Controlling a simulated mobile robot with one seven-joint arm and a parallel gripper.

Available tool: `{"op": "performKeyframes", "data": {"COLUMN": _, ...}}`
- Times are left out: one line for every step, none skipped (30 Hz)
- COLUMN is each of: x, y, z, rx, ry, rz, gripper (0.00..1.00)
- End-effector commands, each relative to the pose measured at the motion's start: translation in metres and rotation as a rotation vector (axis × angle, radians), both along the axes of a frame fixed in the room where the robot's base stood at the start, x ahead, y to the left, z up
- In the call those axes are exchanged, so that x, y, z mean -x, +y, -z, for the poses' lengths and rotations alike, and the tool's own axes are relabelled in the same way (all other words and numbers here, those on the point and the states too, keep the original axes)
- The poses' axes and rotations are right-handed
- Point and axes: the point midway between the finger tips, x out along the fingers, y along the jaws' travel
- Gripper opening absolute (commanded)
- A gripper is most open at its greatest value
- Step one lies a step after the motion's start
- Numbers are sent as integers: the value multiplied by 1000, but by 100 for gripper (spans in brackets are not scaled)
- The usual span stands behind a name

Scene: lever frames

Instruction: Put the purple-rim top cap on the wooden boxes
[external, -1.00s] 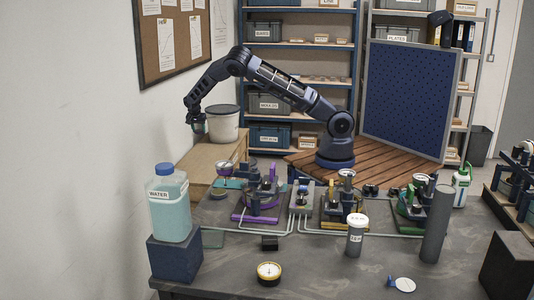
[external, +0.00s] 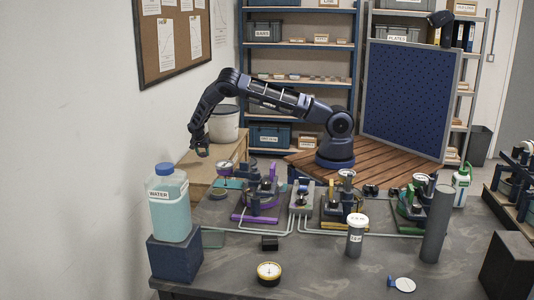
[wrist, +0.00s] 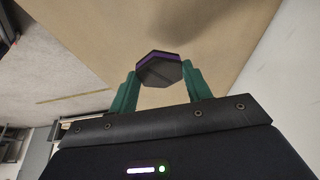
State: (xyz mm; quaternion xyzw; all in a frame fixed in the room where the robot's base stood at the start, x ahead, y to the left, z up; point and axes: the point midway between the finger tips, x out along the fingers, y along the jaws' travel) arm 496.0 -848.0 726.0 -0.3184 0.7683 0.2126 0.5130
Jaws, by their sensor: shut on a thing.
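My gripper (external: 202,152) is low over the left part of the wooden boxes (external: 233,153). In the wrist view its two green fingers (wrist: 160,72) are shut on the purple-rim top cap (wrist: 159,74), a dark, many-sided piece with a purple band along its edge. The tan top of the wooden boxes (wrist: 85,40) spreads out behind the cap. I cannot tell whether the cap touches that top. In the external view the cap is too small to make out clearly between the fingers.
A white bucket (external: 223,126) with a dark rim stands on the boxes just behind my gripper. A water jug (external: 171,208) stands on a dark block at the front left. Valve assemblies with purple parts (external: 262,192) stand on the dark table. A wall is at the left.

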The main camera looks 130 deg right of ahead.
Motion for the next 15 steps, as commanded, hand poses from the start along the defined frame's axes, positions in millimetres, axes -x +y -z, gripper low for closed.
{"op": "performKeyframes", "data": {"x": 0, "y": -1, "z": 3, "rx": 1, "ry": -1, "rz": 0, "gripper": 17}}
{"op": "performKeyframes", "data": {"x": 0, "y": -1, "z": 5, "rx": 1, "ry": -1, "rz": 0, "gripper": 17}}
{"op": "performKeyframes", "data": {"x": 0, "y": -1, "z": 6, "rx": 1, "ry": -1, "rz": 0, "gripper": 17}}
{"op": "performKeyframes", "data": {"x": 0, "y": -1, "z": 7, "rx": 1, "ry": -1, "rz": 0, "gripper": 17}}
{"op": "performKeyframes", "data": {"x": 0, "y": -1, "z": 8, "rx": 1, "ry": -1, "rz": 0, "gripper": 17}}
{"op": "performKeyframes", "data": {"x": 0, "y": 0, "z": 11, "rx": 0, "ry": 0, "rz": 0, "gripper": 17}}
{"op": "performKeyframes", "data": {"x": 0, "y": 0, "z": 14, "rx": 0, "ry": 0, "rz": 0, "gripper": 17}}
{"op": "performKeyframes", "data": {"x": 0, "y": 0, "z": 17, "rx": -1, "ry": 1, "rz": 0, "gripper": 17}}
{"op": "performKeyframes", "data": {"x": 0, "y": 0, "z": 22, "rx": -1, "ry": 1, "rz": 0, "gripper": 17}}
{"op": "performKeyframes", "data": {"x": 0, "y": 0, "z": 26, "rx": -1, "ry": 1, "rz": 0, "gripper": 17}}
{"op": "performKeyframes", "data": {"x": 0, "y": 0, "z": 30, "rx": -1, "ry": 1, "rz": -1, "gripper": 17}}
{"op": "performKeyframes", "data": {"x": 0, "y": 0, "z": 36, "rx": 0, "ry": 0, "rz": -1, "gripper": 17}}
{"op": "performKeyframes", "data": {"x": 0, "y": 0, "z": 41, "rx": -1, "ry": 1, "rz": -1, "gripper": 17}}
{"op": "performKeyframes", "data": {"x": 0, "y": 0, "z": 44, "rx": -1, "ry": 1, "rz": 0, "gripper": 17}}
{"op": "performKeyframes", "data": {"x": 0, "y": 0, "z": 47, "rx": 0, "ry": 0, "rz": 0, "gripper": 17}}
